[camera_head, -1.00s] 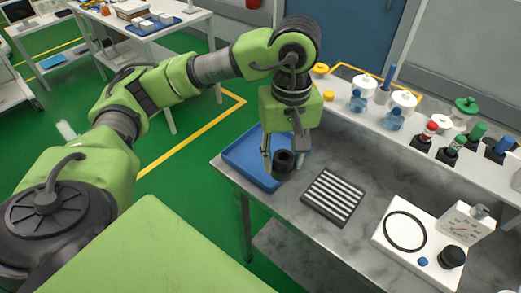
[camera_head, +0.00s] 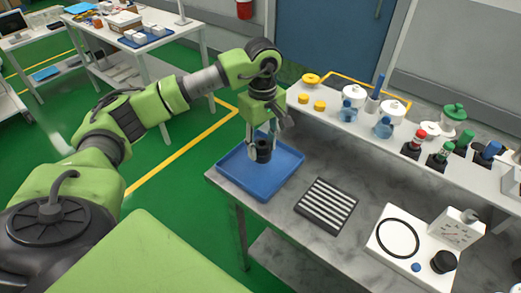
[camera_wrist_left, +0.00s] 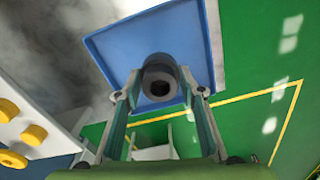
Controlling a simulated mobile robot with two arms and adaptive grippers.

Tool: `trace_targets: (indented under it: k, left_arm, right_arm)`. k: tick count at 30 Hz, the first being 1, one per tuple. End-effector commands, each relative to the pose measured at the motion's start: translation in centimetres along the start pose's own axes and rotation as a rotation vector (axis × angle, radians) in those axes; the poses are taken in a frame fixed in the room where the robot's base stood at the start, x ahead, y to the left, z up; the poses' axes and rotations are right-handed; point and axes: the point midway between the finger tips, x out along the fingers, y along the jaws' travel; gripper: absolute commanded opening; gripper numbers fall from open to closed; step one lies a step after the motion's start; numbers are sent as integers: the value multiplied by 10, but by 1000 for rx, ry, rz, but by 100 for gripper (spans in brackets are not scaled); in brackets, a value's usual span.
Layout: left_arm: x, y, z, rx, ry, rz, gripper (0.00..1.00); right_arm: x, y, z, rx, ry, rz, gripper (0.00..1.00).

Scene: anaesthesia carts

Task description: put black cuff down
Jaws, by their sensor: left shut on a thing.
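The black cuff (camera_head: 263,151) is a short dark ring with a hole through it. My left gripper (camera_head: 262,148) is shut on it and holds it over the blue tray (camera_head: 232,177). In the left wrist view the cuff (camera_wrist_left: 160,82) sits between the two fingertips (camera_wrist_left: 160,95), with the blue tray (camera_wrist_left: 115,45) behind it. Whether the cuff touches the tray floor cannot be told. The tray lies at the left end of the grey worktop and looks otherwise empty. My right gripper is not in view.
A black-and-white striped rack (camera_head: 326,206) lies right of the tray. A white device (camera_head: 412,243) with a black ring and knob stands farther right. A raised white shelf (camera_head: 345,125) with jars and coloured-cap bottles runs along the back. Bare worktop (camera_head: 270,208) lies between tray and rack.

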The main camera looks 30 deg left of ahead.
Motion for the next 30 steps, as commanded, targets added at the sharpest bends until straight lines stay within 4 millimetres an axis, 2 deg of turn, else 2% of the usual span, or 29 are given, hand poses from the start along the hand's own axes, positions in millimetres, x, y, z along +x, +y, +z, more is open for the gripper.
trace_targets:
  k: [8,12,15,26,27,28,30]
  left_arm:
    - [21,6,-16,-1,-1,-2,15]
    - [40,6,-15,2,-1,-4,15]
    - [49,6,-16,1,-1,-2,15]
    - [56,7,-16,1,0,1,15]
    - [55,7,-16,1,0,1,41]
    - [54,7,-15,1,0,1,49]
    - [54,7,-15,1,0,1,53]
  right_arm:
    - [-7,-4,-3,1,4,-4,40]
    - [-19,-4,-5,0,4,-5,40]
    - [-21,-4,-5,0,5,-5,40]
    - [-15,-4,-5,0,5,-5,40]
    - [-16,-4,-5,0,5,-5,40]
    - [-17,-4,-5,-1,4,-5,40]
    - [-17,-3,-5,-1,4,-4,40]
